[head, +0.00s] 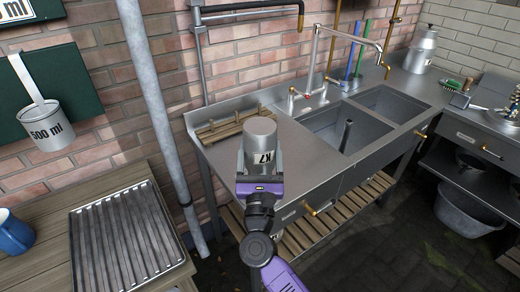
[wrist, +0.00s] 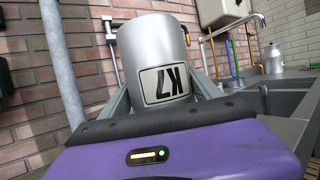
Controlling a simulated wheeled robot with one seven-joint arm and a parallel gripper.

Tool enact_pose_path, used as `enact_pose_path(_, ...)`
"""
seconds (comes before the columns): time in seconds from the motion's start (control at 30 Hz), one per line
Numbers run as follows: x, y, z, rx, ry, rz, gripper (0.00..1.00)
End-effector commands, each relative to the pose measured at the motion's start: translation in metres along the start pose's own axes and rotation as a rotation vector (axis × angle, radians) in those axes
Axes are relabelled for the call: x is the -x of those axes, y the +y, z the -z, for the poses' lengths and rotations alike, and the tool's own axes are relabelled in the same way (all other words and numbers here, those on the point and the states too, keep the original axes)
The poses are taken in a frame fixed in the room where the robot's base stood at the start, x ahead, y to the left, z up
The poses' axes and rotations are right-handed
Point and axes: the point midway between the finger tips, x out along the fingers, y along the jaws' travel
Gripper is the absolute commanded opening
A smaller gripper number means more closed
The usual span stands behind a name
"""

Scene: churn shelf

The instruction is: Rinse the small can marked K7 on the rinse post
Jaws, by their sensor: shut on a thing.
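The small can marked K7 (head: 261,135) is a grey metal can held upside down, its label inverted and its flat base up. It fills the middle of the wrist view (wrist: 152,52). My gripper (head: 260,172) is shut on it, with a jaw on each side. The can is in front of the left drainboard of the steel sink unit in the head view. The likely rinse post (head: 345,136) is a dark upright piece standing in the left sink basin, to the right of the can and apart from it.
A wooden rack (head: 222,127) lies on the drainboard beside the can. A tall tap (head: 313,65) rises behind the left basin (head: 325,125). A grey vertical pipe (head: 160,110) stands left of the sink. A ribbed tray (head: 120,240) lies on the wooden table. Another can (head: 421,50) stands far right.

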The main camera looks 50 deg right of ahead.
Motion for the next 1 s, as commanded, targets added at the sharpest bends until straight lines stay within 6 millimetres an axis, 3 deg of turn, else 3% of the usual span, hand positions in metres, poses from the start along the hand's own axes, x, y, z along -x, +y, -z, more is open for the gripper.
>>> enact_pose_path(1.0, 0.004, 0.000, 0.010, 0.000, 0.000, 0.000, 0.24)
